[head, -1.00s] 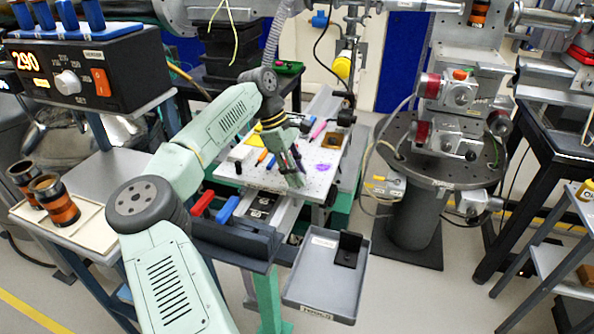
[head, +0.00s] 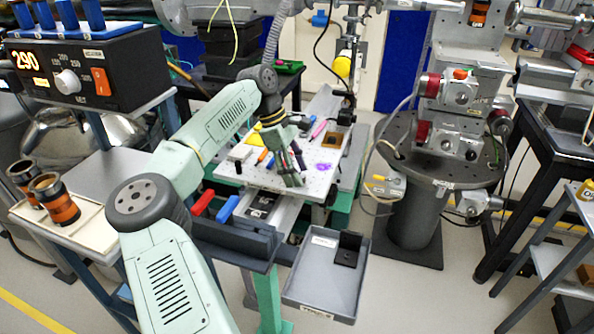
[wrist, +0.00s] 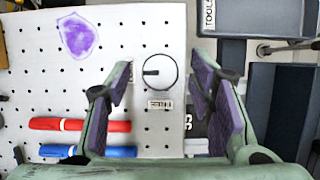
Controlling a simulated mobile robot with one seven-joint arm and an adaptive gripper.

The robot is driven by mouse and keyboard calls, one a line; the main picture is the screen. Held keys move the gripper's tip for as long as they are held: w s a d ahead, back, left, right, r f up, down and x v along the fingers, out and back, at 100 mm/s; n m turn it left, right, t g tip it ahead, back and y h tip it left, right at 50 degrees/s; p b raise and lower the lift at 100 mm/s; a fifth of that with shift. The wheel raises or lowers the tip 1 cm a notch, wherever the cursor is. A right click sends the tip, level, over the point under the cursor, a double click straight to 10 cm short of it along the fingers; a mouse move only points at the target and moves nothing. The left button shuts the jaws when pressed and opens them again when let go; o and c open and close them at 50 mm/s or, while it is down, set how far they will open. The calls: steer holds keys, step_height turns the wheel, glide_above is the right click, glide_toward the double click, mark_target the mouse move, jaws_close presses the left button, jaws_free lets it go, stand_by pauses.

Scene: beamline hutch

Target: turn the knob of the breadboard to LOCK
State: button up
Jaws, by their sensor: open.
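The breadboard (head: 240,179) is a white perforated plate; it also fills the left half of the wrist view (wrist: 100,100). Its knob (wrist: 165,72) is a round white dial with a black line pointing left in the wrist view. A small label (wrist: 160,104) sits just below the knob, and another at its left is partly covered by a finger; I cannot read either surely. My gripper (wrist: 166,95) is open, with its purple-padded fingers on either side of the knob, not visibly touching it. In the head view my gripper (head: 290,180) is over the board's front part and hides the knob.
A red pen (wrist: 80,125), a blue pen (wrist: 100,151) and a purple patch (wrist: 79,36) are on the board. A grey tray (head: 318,297) stands in front, with a black bracket (head: 348,248) in it. A dark rack with red and blue handles (head: 203,203) is at the left.

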steer(key=v, duration=1.1)
steer(key=shift+r, duration=0.25)
steer(key=shift+a, duration=0.15)
